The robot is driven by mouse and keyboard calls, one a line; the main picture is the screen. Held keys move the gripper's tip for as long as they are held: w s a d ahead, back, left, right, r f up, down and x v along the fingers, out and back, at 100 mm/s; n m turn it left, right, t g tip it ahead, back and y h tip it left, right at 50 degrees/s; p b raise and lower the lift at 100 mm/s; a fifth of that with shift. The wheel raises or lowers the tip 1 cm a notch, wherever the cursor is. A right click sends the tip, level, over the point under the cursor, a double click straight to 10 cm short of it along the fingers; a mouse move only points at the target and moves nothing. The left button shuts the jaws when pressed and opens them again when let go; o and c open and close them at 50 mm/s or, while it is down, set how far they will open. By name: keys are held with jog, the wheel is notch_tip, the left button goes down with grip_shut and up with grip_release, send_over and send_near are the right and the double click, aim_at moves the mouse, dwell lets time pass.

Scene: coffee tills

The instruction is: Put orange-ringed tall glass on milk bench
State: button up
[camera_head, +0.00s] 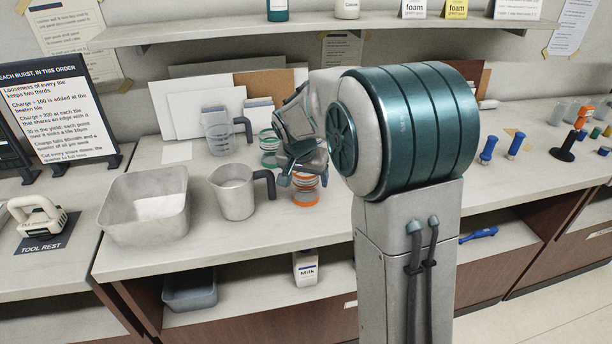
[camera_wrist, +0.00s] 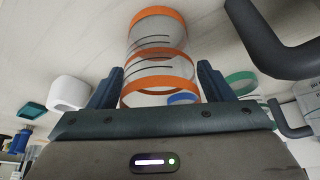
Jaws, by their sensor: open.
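The orange-ringed tall glass (camera_head: 305,194) is clear with orange bands and stands on the middle counter (camera_head: 230,256), right of a steel jug. In the wrist view the glass (camera_wrist: 155,40) lies between and beyond the two fingers of my gripper (camera_wrist: 158,78). My gripper (camera_head: 287,178) is open, close by the glass in the head view; I cannot tell whether a finger touches it. My arm hides part of the counter behind it. No label names the milk bench; a milk carton (camera_head: 306,267) stands on the shelf under this counter.
A steel jug (camera_head: 233,192) and a grey bin (camera_head: 146,205) stand left of the glass. A green-ringed glass (camera_head: 269,149) is close behind it, and a clear jug (camera_head: 219,135) stands farther back. An upper shelf (camera_head: 230,32) overhangs the counter. The front strip is clear.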

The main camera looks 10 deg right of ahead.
jog(key=shift+a+r, duration=0.1)
jog(key=shift+r, duration=0.45)
jog(key=v, duration=1.1)
jog(key=s+d+f+n+y, duration=0.1)
jog(key=s+f+n, duration=0.2)
jog(key=s, duration=0.9)
jog(key=s+f+n+g+y, duration=0.1)
jog(key=s+f+n, duration=0.2)
jog(key=s, duration=0.9)
notch_tip(320, 180, down, 3)
jog(key=shift+s+d+r, duration=0.2)
jog(key=shift+d, duration=0.2)
